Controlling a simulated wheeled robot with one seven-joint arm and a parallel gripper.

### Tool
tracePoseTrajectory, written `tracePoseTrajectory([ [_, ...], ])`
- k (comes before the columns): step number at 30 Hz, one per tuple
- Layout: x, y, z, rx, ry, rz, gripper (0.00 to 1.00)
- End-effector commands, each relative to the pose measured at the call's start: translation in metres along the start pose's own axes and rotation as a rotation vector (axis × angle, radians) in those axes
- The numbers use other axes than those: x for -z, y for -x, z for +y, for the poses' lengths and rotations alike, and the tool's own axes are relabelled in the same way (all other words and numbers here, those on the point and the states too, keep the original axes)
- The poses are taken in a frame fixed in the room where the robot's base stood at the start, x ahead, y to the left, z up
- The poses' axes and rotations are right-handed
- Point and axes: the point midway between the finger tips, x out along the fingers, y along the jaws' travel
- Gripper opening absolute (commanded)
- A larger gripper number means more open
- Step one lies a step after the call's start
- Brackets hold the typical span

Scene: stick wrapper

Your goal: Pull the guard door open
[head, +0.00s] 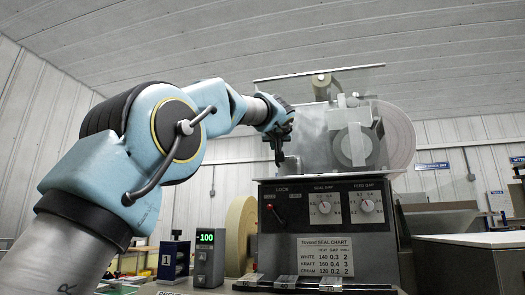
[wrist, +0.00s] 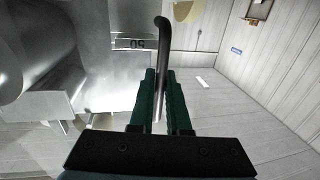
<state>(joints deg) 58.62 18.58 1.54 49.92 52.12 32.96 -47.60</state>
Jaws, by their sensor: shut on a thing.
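The wrapper machine stands right of the middle in the head view, with a dark control panel (head: 328,208) below and rollers above. Its guard door looks like a clear, hazy panel (head: 308,127) in front of the rollers. I cannot tell how far it stands open. My gripper (head: 280,152) is at the panel's left side. In the wrist view my gripper (wrist: 160,78) has its green fingers on both sides of a dark bent bar handle (wrist: 161,45) and is shut on it.
A red-tipped lock lever (head: 271,208) and two dials (head: 345,205) are on the panel. A large film roll (head: 397,135) is behind the rollers. A green-lit display box (head: 207,255) and a tan roll (head: 240,235) stand left of the machine. A cabinet (head: 470,262) stands at right.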

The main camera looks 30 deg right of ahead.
Motion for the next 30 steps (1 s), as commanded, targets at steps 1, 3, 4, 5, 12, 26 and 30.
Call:
tracePoseTrajectory([
  [1,-0.002,0.003,0.019,-0.009,0.000,0.001,0.00],
  [3,-0.002,0.007,0.037,-0.008,-0.001,0.000,0.00],
  [4,-0.001,0.009,0.045,-0.007,-0.001,0.000,0.00],
  [5,-0.001,0.010,0.053,-0.007,-0.002,-0.001,0.00],
  [12,0.001,0.020,0.101,-0.004,-0.002,-0.001,0.00],
  [26,0.000,0.025,0.124,-0.001,0.000,-0.001,0.00],
  [30,0.000,0.024,0.124,-0.001,-0.001,-0.001,0.00],
])
